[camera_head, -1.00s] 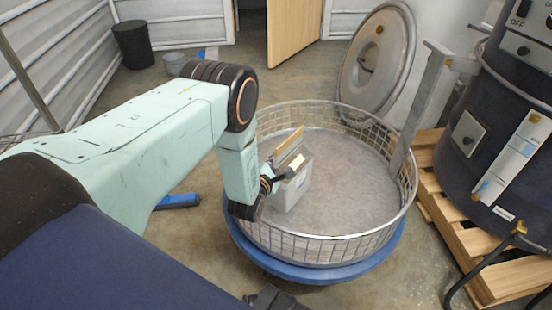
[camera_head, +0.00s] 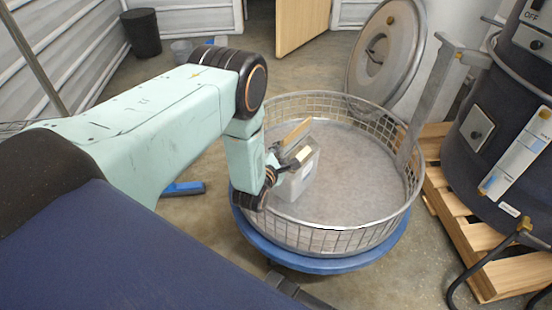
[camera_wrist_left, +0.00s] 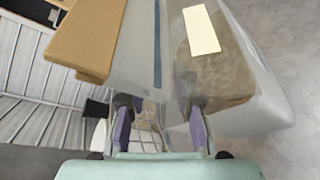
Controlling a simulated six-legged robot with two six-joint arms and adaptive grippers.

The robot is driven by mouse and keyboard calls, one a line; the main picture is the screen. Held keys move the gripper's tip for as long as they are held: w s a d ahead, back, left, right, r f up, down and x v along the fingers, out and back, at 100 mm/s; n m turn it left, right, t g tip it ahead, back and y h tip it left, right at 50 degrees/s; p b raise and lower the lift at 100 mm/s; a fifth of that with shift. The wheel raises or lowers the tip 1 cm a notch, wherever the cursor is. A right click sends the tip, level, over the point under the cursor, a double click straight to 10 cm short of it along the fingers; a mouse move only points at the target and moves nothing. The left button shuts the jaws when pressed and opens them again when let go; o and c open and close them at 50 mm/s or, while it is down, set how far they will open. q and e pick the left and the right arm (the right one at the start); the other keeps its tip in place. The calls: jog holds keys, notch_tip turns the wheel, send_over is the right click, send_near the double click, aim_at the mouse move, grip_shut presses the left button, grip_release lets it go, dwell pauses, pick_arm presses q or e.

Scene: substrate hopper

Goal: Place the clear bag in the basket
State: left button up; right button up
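The clear bag (camera_head: 297,183) is inside the round wire basket (camera_head: 330,241), near its left wall. It has a pale label, and grey-brown contents show through the film. In the left wrist view the bag (camera_wrist_left: 232,85) fills the upper right, with a blue strip along its film. My left gripper (camera_head: 277,175) reaches over the basket's left rim to the bag. In the wrist view its fingers (camera_wrist_left: 160,118) are apart, with bag film between and beyond the tips. Whether they press on it is unclear. My right gripper is not in view.
A tan board (camera_head: 291,133) shows beside the bag and also in the wrist view (camera_wrist_left: 86,40). The basket sits on a blue round base (camera_head: 310,263). Its middle and right floor are clear. A grey post (camera_head: 428,105) and dark machine (camera_head: 500,150) stand right.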

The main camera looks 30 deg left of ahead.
pick_arm(q)
jog(key=p+v, duration=0.4)
jog(key=v, duration=0.7)
jog(key=shift+s+p, duration=0.3)
jog(key=shift+p, duration=0.1)
jog(key=shift+d+r, duration=0.1)
